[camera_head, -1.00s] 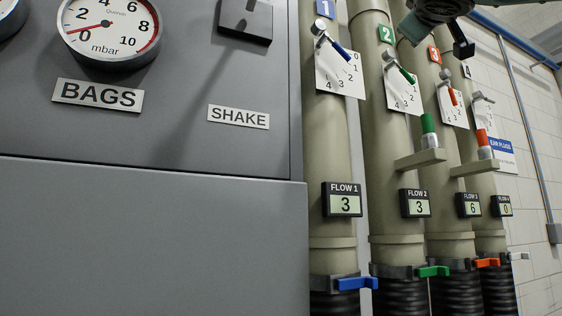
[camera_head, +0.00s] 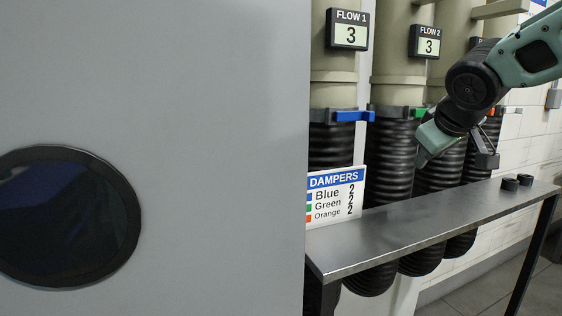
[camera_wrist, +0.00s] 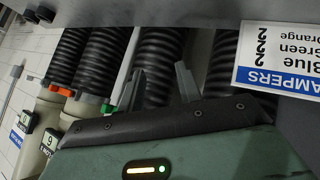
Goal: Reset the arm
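My gripper (camera_wrist: 160,84) shows in the wrist view with its two grey fingers apart and nothing between them. In the head view my arm comes in from the right, and my gripper (camera_head: 422,158) hangs above the metal shelf, in front of the black hoses. Its fingertips are hard to make out there. A dampers sign (camera_head: 337,195) reads blue 2, green 2, orange 2 and also shows upside down in the wrist view (camera_wrist: 282,52). The blue damper handle (camera_head: 354,116) is on the first pipe. The green handle (camera_head: 421,112) is partly hidden by my arm.
A metal shelf (camera_head: 400,234) runs below the pipes. Two small black round pieces (camera_head: 517,183) stand at its right end. A grey cabinet (camera_head: 220,130) with a round dark window (camera_head: 65,218) fills the left.

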